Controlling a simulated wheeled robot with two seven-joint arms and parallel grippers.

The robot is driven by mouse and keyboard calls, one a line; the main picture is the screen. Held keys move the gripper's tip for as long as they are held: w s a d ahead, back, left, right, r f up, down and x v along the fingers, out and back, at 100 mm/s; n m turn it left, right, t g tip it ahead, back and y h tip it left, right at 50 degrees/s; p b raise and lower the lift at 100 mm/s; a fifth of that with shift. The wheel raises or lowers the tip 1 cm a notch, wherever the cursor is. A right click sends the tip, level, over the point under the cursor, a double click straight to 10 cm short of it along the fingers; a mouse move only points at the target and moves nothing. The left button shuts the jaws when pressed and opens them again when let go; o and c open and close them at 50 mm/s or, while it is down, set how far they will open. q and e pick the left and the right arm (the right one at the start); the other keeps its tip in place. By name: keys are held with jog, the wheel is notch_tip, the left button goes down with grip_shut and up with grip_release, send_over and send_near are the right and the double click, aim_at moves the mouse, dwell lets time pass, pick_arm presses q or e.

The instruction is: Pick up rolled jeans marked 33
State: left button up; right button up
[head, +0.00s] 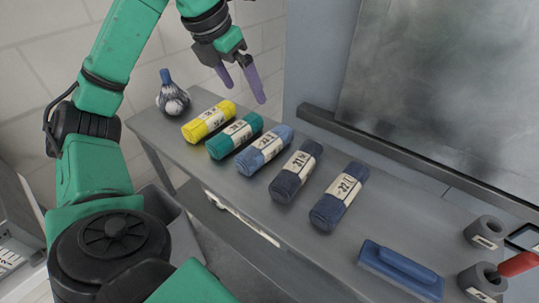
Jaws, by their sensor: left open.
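Several labelled rolls lie in a row on the grey metal shelf (382,212): a yellow roll (194,133), a green roll (216,149), a light blue roll (247,166), a dark navy roll (284,187) and a blue roll (327,214). Each has a pale band with dark marks. The marks are too small and turned for me to tell which roll reads 33. My left gripper (241,86) is open and empty, with its purple fingers pointing down. In the head view it appears behind the yellow and green rolls, apart from them. My right gripper is out of view.
A striped mop-like head (172,99) stands at the shelf's left end. A blue brush or float (402,266) lies at the front right, beside grey cylinders (486,232) and a red handle (518,264). A grey panel with a dark ledge (400,158) rises behind.

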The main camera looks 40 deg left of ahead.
pick_arm(q)
jog(key=b, duration=0.5)
send_near(263, 142)
notch_tip(263, 142, up, 3)
jog(key=b+x, duration=0.1)
jog(key=x, duration=0.3)
jog(key=s+b+x, duration=0.1)
jog(key=x, duration=0.3)
jog(key=b+x, duration=0.2)
jog(key=x, duration=0.3)
jog(key=shift+s+f, duration=0.15)
jog(key=shift+f, duration=0.15)
jog(key=shift+w+f, duration=0.25)
jog(key=shift+r, duration=0.1)
grip_shut()
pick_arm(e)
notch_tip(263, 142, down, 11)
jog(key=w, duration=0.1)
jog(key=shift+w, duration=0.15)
